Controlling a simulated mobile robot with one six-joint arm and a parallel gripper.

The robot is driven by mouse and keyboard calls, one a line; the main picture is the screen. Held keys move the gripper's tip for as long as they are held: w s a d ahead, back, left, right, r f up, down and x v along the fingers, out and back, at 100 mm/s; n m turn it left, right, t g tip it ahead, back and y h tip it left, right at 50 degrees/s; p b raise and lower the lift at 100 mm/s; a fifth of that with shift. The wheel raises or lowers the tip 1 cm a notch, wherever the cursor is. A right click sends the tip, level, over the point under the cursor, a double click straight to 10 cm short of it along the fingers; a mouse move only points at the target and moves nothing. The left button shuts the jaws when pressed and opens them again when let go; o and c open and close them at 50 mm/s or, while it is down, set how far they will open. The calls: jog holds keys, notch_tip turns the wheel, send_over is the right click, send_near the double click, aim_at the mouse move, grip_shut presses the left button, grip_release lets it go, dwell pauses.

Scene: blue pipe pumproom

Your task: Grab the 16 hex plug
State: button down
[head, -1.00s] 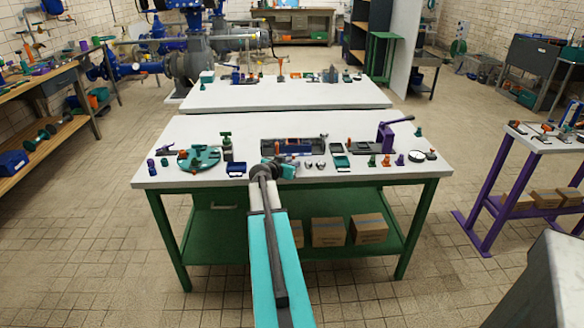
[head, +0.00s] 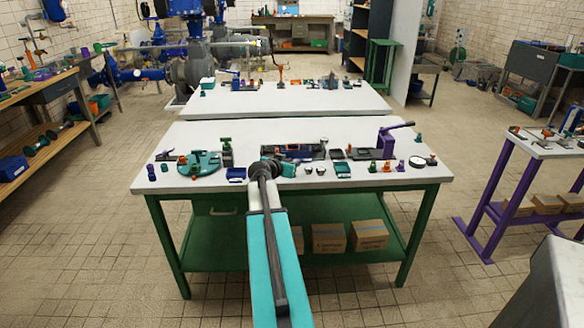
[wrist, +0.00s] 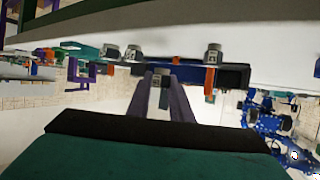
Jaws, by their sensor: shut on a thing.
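My gripper (wrist: 164,90) shows in the wrist view, its two grey-purple fingers closed around a small grey hex plug (wrist: 161,77) with a dark lower stem. The marking on the plug is too small to read. Other grey hex plugs show beyond in the wrist view, two at the left (wrist: 111,50) (wrist: 133,52) and one with an orange stem at the right (wrist: 212,57). In the head view my gripper is over the front of the near white table (head: 410,181); its fingertips and the held plug are hard to make out there.
Just right of my gripper, small silver pieces (head: 308,170) stand on the table. A dark tray (head: 318,149) lies behind. A teal round fixture (head: 203,165) is at left; a purple lever clamp (head: 387,145) and a dial gauge (head: 419,162) are at right.

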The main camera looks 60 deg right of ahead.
jog(key=s+a+b, duration=0.3)
jog(key=s+a, duration=0.3)
jog(key=a, duration=0.2)
jog(key=shift+r, duration=0.35)
jog(key=shift+a+b, duration=0.1)
jog(key=shift+b, duration=0.45)
jog(key=b, duration=0.4)
jog(key=shift+s+a, duration=0.25)
jog(key=shift+a, duration=0.05)
jog(key=shift+s+a+b, duration=0.15)
jog(key=shift+a+b, duration=0.05)
jog(key=shift+b, duration=0.75)
jog(key=a+b, duration=0.1)
jog(key=b, duration=0.4)
jog(key=shift+s, duration=0.35)
jog(key=b, duration=0.2)
jog(key=shift+s+a+r+b, duration=0.1)
jog(key=shift+s+a+b, duration=0.1)
jog(key=shift+a+b, duration=0.15)
